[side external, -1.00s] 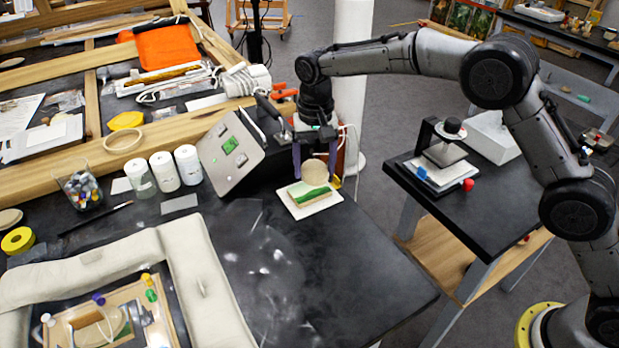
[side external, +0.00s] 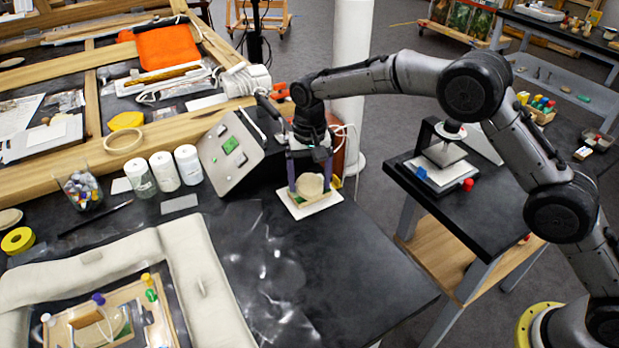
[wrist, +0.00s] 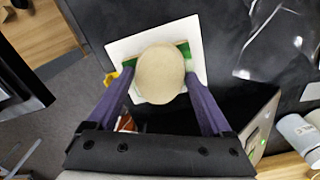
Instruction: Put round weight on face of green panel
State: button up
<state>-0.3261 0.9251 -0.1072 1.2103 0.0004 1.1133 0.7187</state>
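The round weight (side external: 311,184) is a pale beige disc, seen from above in the wrist view (wrist: 160,74). My gripper (side external: 309,185) has its purple fingers on either side of the disc and is shut on it. The green panel is below the weight and mostly hidden by it; green bits of its face show at the disc's edge in the wrist view (wrist: 184,49). The panel lies on a white board (side external: 325,203) on the black table. The weight is over the panel's face; I cannot tell whether it touches.
A tilted grey box (side external: 228,165) with a green screen stands close left of my gripper. White jars (side external: 188,165) stand further left. A padded cushion frame (side external: 205,285) lies in front. Bare black table is at the front right. A small press (side external: 440,160) stands on a side table.

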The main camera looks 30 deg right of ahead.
aim_at(309, 182)
jog(key=shift+o, duration=0.8)
jog(key=shift+r, duration=0.1)
notch_tip(309, 182, up, 12)
jog(key=shift+r, duration=0.1)
